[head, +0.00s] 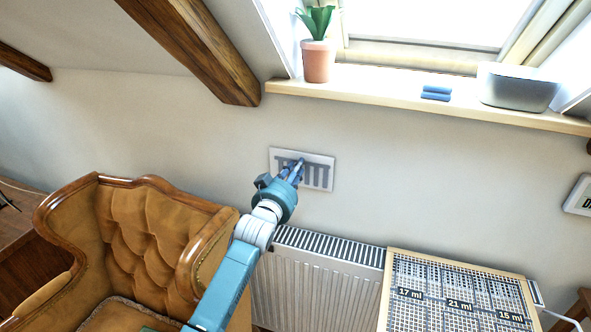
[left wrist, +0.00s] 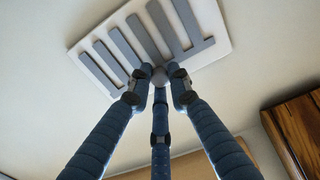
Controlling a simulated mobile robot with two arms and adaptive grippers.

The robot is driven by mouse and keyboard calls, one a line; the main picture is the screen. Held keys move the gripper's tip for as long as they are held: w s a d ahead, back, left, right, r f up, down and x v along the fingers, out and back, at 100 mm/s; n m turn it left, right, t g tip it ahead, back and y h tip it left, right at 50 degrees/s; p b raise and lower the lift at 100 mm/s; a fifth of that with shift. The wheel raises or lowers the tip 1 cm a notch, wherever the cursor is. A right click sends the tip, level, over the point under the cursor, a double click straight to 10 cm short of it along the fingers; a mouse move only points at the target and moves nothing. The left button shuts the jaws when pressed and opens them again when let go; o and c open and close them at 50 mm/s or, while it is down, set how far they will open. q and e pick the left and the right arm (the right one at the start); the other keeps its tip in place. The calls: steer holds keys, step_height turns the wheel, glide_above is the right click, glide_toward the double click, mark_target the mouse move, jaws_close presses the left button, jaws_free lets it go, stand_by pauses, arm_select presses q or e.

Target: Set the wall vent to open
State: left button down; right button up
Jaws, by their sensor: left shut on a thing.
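The wall vent (head: 318,173) is a white plate with grey upright slats on the wall below the window sill. It also shows at the top of the left wrist view (left wrist: 131,46). My left gripper (head: 299,166) is at the vent's left and middle part in the head view. In the left wrist view its blue fingers (left wrist: 159,88) are closed around a small grey knob (left wrist: 159,76) at the vent's lower edge. The slats look grey and filled; I cannot tell whether the vent is open or closed. My right gripper is not in view.
A ribbed radiator (head: 310,285) stands below the vent, with a gridded panel (head: 455,290) to its right. A brown tufted armchair (head: 145,235) is at the left. The sill (head: 390,95) above holds a potted plant (head: 318,60), blue folded cloth and a grey container (head: 518,88).

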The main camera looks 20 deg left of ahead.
arm_select(q)
steer(key=shift+a+r, duration=0.15)
steer(key=shift+a, duration=0.75)
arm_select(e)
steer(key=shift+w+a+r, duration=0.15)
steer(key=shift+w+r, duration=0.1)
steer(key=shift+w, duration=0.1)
arm_select(q)
steer(key=shift+w, duration=0.1)
steer(key=c, duration=1.8)
jaws_free()
steer(key=shift+o, duration=0.8)
steer(key=shift+a, duration=0.15)
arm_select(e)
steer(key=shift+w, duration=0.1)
arm_select(q)
steer(key=s, duration=1.2)
steer(key=shift+a, duration=0.2)
steer(key=shift+s, duration=0.1)
